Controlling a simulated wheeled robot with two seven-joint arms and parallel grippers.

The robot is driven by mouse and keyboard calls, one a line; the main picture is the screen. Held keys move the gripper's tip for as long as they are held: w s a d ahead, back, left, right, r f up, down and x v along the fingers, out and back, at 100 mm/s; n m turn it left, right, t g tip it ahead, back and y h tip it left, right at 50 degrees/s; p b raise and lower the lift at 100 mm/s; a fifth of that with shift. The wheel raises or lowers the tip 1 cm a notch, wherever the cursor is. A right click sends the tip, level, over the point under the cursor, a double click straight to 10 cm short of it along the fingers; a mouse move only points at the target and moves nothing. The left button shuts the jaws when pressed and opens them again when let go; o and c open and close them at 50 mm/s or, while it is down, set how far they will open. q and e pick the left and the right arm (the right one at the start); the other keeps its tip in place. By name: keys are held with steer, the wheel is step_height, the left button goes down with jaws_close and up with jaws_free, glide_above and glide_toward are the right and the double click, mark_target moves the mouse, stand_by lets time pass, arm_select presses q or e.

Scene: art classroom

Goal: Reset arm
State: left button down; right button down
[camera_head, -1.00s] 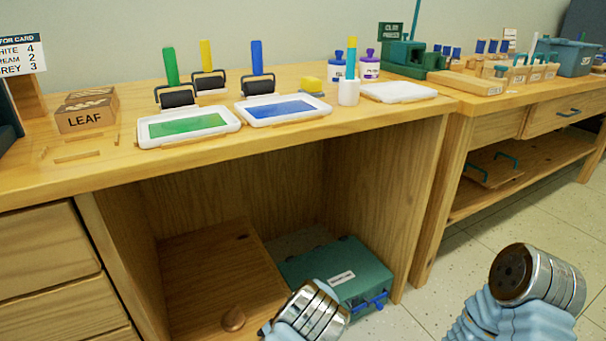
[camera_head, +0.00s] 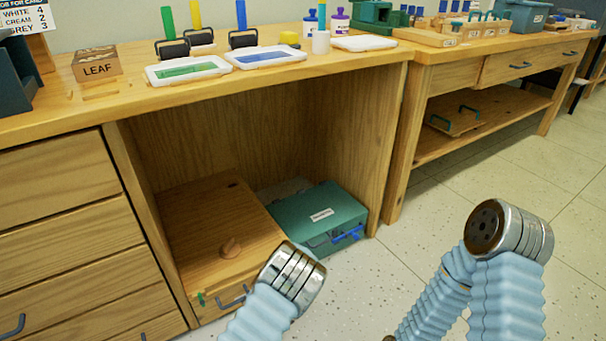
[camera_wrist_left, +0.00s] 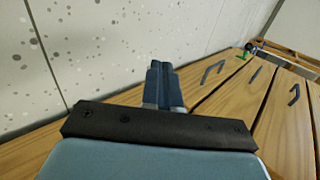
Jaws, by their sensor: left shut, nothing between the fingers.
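My left gripper (camera_wrist_left: 162,68) shows in the left wrist view, with its two dark blue-grey fingers closed together and nothing between them. It points out over wooden drawer fronts (camera_wrist_left: 285,125) with grey handles, beside a speckled pale surface. I cannot tell whether it touches anything. In the head view only links of my two arms show, at the bottom centre and bottom right, each with a round metal joint. Neither gripper can be seen there, and my right gripper is out of view.
The wooden workbench (camera_head: 330,68) holds a leaf block (camera_head: 97,65), a green tray (camera_head: 187,71) and a blue tray (camera_head: 266,57). In its open bay are a wooden case (camera_head: 210,205) and a teal case (camera_head: 318,217). The speckled floor (camera_head: 400,265) at right is clear.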

arm_select(q)
steer(key=s+a+f+m+h+p, duration=0.1)
steer(key=s+f+m+h+p, duration=0.1)
steer(key=s+h+p, duration=0.55)
steer(key=s+d+r+m+t+h+p, duration=0.1)
steer(key=s+d+r+t+h, duration=0.1)
steer(key=s+r, duration=0.2)
steer(key=s+d+r+m+t+h+p, duration=0.1)
steer(key=s+d+r+t+h+p, duration=0.1)
steer(key=r, duration=0.6)
steer(key=shift+s+d+r+t, duration=0.35)
steer(key=shift+s+d+t, duration=0.3)
steer(key=shift+s, duration=0.25)
